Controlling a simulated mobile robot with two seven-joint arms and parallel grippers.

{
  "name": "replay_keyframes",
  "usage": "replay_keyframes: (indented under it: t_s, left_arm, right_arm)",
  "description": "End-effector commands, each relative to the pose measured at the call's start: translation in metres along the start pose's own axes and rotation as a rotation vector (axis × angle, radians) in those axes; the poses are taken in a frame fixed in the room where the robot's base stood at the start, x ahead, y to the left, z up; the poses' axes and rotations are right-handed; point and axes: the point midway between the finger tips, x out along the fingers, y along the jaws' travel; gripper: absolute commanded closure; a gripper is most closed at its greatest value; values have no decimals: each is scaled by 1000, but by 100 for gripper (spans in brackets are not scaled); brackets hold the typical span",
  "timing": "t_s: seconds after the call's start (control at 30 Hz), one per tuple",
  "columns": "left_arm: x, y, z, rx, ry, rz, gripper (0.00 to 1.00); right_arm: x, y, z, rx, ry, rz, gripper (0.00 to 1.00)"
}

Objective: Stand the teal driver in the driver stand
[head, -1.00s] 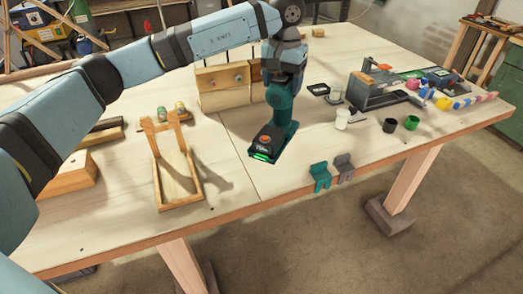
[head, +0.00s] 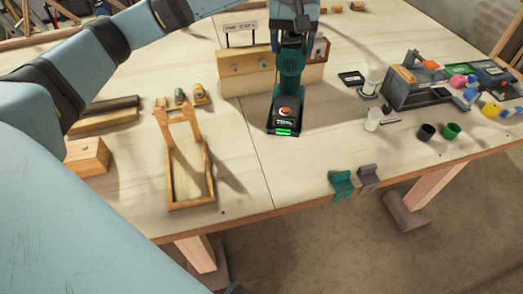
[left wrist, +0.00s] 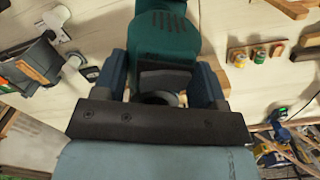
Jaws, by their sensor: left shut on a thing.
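The teal driver (head: 290,65) hangs from my left gripper (head: 294,32), which is shut on it. Its black battery end with an orange button and a green light points down toward the front of the table. The driver also fills the top middle of the left wrist view (left wrist: 166,38), between the fingers of my left gripper (left wrist: 165,78). The driver stand (head: 206,203) is a wooden frame with a forked upright at its back. It is empty on the table, left of the driver and apart from it. My right gripper is not in view.
A wooden block rack (head: 240,75) stands behind the driver. Two small bottles (head: 199,94) stand behind the stand. A wooden block (head: 87,157) lies to its left. Cups (head: 450,131) and a grey toolbox (head: 405,90) are at the right. Teal and grey clips (head: 342,184) hang at the front edge.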

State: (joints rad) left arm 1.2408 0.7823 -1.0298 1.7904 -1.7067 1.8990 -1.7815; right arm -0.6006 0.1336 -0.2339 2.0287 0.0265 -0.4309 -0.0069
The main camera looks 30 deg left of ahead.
Motion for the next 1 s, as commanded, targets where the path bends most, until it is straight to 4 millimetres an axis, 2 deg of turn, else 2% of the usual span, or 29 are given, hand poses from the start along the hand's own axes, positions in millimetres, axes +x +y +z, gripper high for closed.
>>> replay_keyframes:
  t_s: [0.03,0.2,0.4,0.57,0.67,0.77,1.0]
  left_arm:
    - [-18,-12,10,-61,3,2,100]
    - [-40,-41,35,-256,14,-3,100]
    - [-53,-60,53,-390,28,-7,100]
    - [-56,-66,58,-429,34,-9,100]
    - [-52,-66,58,-434,34,-10,100]
    - [-38,-66,58,-432,31,-13,100]
    - [14,-68,56,-432,30,-14,100]
  right_arm:
    - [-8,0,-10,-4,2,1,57]
    - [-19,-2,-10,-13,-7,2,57]
    - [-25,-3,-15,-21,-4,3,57]
    - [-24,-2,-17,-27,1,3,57]
    - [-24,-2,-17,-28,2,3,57]
    - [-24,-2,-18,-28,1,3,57]
    - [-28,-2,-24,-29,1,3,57]
